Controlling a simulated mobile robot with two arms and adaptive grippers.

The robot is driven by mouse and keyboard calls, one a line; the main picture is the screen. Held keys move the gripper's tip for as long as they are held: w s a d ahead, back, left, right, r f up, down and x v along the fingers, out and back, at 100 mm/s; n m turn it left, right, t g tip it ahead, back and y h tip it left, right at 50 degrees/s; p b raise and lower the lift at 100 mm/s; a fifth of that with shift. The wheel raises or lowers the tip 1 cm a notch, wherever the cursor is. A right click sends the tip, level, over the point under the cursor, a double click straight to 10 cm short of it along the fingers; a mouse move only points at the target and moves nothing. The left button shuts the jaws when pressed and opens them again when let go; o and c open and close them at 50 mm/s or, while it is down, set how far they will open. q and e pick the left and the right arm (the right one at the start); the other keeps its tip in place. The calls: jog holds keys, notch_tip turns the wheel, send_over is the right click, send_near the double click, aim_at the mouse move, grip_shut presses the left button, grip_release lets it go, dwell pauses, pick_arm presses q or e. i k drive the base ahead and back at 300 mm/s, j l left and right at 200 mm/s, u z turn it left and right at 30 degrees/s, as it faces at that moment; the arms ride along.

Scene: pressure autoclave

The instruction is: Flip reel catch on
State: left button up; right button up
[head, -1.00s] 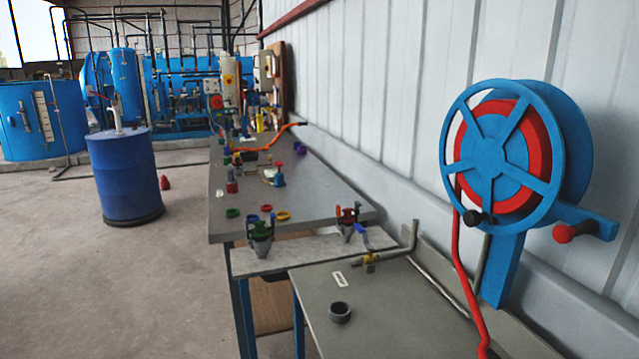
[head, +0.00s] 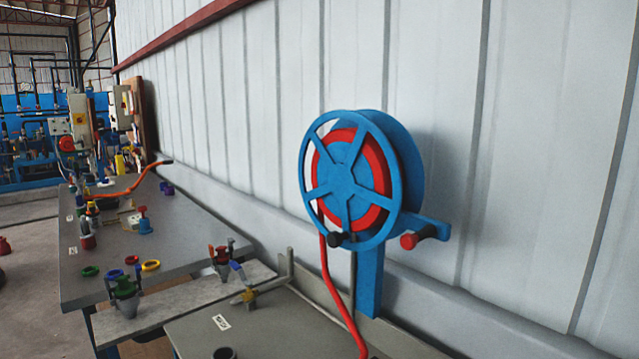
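A blue hose reel (head: 345,180) with a spoked wheel and a red hose wound inside stands on a blue post at the wall, right of the picture's middle. A black crank knob (head: 335,240) sits at the wheel's lower rim. Right of the wheel, a blue bracket arm carries a red knob with a dark end (head: 409,241), which looks like the reel catch. The red hose (head: 335,290) hangs down from the reel to the bench. Neither of my grippers shows in the head view.
A grey bench (head: 235,325) lies below the reel, with a dark ring (head: 224,353) at the lower edge. A brass valve with a blue handle (head: 243,285) is at its back. A longer table (head: 190,235) with several coloured fittings runs off to the left. The corrugated wall (head: 540,150) is close behind the reel.

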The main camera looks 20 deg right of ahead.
aim_at(409, 242)
jog(key=l+z, duration=0.2)
jog(key=z, duration=0.25)
jog(key=k+l+z, duration=0.1)
jog(key=z, duration=0.35)
jog(key=j+u, duration=0.25)
